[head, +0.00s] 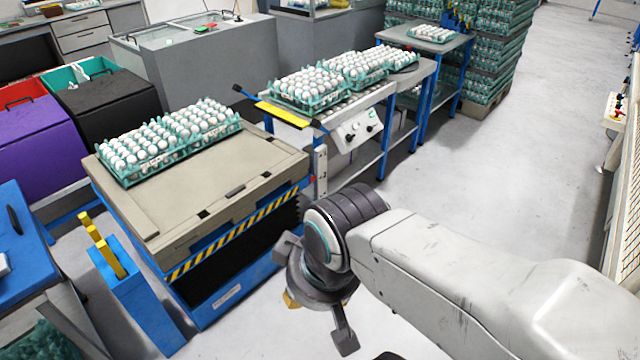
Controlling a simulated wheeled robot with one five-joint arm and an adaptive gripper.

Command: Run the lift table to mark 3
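The lift table (255,178) stands left of centre, with a beige top, a yellow-black striped front edge, a dark skirt and a blue base. A teal tray (165,168) full of white eggs lies on the far part of its top. An upright grey scale plate (320,172) stands at its right corner; its marks are too small to read. A blue post with yellow levers (103,248) stands at its left front. My gripper (314,292) is in front of the table's right side, apart from it. Its fingers are spread and nothing shows between them.
A conveyor with egg trays (305,105), a yellow bar (282,114) and a control panel (357,130) stands behind. Purple (38,133) and black (115,118) bins stand at left, a blue cart (30,245) at the left edge. The floor (470,180) right of centre is clear.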

